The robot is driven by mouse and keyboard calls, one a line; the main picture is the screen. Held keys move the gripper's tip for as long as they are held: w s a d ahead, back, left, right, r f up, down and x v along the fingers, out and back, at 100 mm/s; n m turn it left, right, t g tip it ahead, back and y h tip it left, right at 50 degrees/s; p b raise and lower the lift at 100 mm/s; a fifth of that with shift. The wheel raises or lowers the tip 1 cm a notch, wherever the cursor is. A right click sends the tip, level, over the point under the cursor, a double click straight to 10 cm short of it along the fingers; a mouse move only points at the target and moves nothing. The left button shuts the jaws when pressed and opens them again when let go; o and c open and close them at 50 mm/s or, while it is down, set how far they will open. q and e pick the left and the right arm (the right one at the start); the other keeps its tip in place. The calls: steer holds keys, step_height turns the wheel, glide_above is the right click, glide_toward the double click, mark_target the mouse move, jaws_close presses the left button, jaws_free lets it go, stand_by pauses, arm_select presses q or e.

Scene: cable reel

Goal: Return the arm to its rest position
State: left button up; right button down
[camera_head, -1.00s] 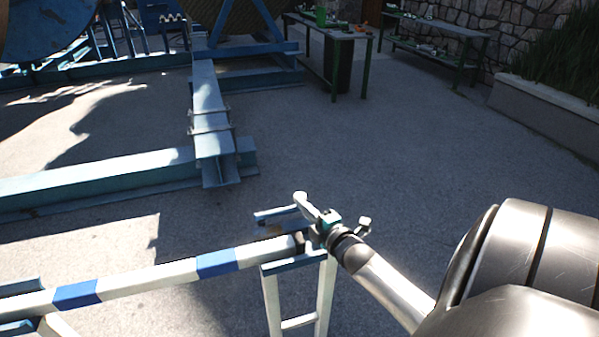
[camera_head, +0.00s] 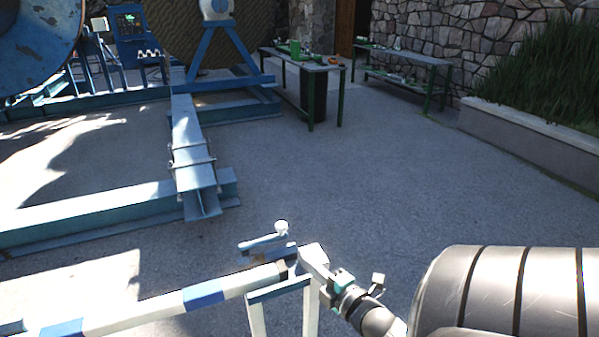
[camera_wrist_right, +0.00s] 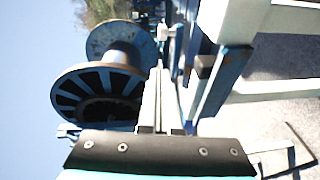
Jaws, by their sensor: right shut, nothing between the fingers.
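My right arm comes in from the lower right in the head view. Its gripper (camera_head: 313,258) is shut and empty, beside the right end of a white-and-blue striped bar (camera_head: 203,294). The bar's end lies on a white stand (camera_head: 280,288). A small white knob-ended lever (camera_head: 280,229) shows just behind the bar's end. I cannot tell whether the gripper touches the bar or stand. My left gripper is not in view.
Blue steel beams (camera_head: 190,150) lie on the ground at left. A large reel (camera_head: 35,40) stands at the far left and a blue reel (camera_wrist_right: 98,90) shows in the wrist view. Green-legged tables (camera_head: 305,68) stand at the back. The paving (camera_head: 400,190) at centre right is clear.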

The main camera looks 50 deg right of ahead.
steer(key=shift+s+a, duration=0.1)
steer(key=shift+s, duration=0.2)
steer(key=s+a+f+m+g+y+b, duration=0.1)
steer(key=s+a+f+m+g, duration=0.15)
steer(key=f, duration=0.55)
steer(key=s+a+f+m+g, duration=0.2)
steer(key=s+a+f, duration=0.15)
steer(key=f, duration=0.55)
steer(key=s+a+f+m+g+y+b, duration=0.1)
steer(key=s+a+f+m+g, duration=0.2)
steer(key=f, duration=0.5)
steer(key=s+a+f+m+g+y, duration=0.1)
steer(key=s+a+f+m+g, duration=0.1)
steer(key=s+a+f+g, duration=0.2)
steer(key=s+a+f+m+g+y, duration=0.1)
steer(key=s+a+f+g, duration=0.3)
steer(key=s+a+f, duration=0.6)
steer(key=s+f+m+b, duration=0.1)
steer(key=s, duration=0.5)
steer(key=shift+s+a+f, duration=0.15)
steer(key=shift+s+a, duration=0.2)
